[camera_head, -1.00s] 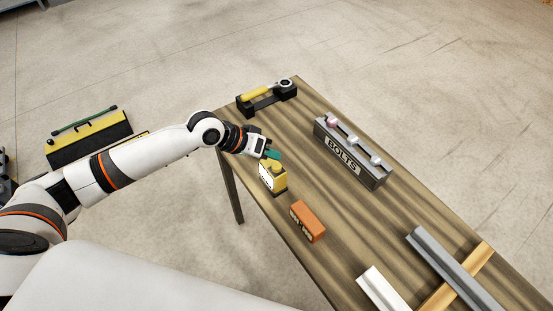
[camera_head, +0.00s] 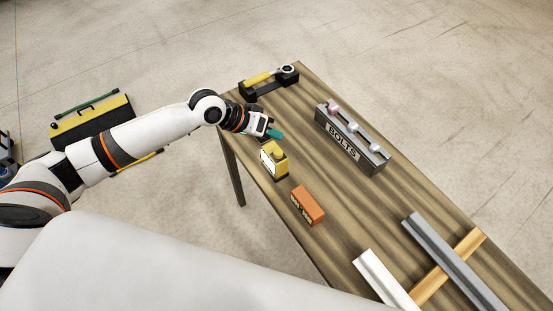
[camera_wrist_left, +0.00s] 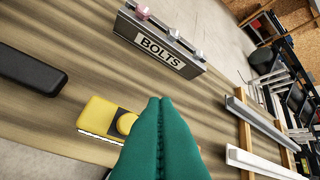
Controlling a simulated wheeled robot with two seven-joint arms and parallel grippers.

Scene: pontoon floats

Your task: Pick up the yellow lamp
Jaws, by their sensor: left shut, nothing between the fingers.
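The yellow lamp (camera_head: 275,161) is a small boxy yellow and black thing with a pale front face. It stands on the wooden table (camera_head: 345,204) near its left edge. My left gripper (camera_head: 274,133) has teal fingers, is shut and empty, and is just behind the lamp in the head view, apart from it as far as I can tell. In the left wrist view the lamp (camera_wrist_left: 107,118) lies left of the shut teal fingers (camera_wrist_left: 160,105), which overlap its right end. My right gripper is not in view.
A grey BOLTS rack (camera_head: 351,140) stands across the table. A black holder with a yellow-handled wrench (camera_head: 268,83) is at the far end. An orange box (camera_head: 307,204) is nearer, then grey and white rails (camera_head: 452,262) on a wooden strip. A yellow-black toolbox (camera_head: 92,116) is on the floor.

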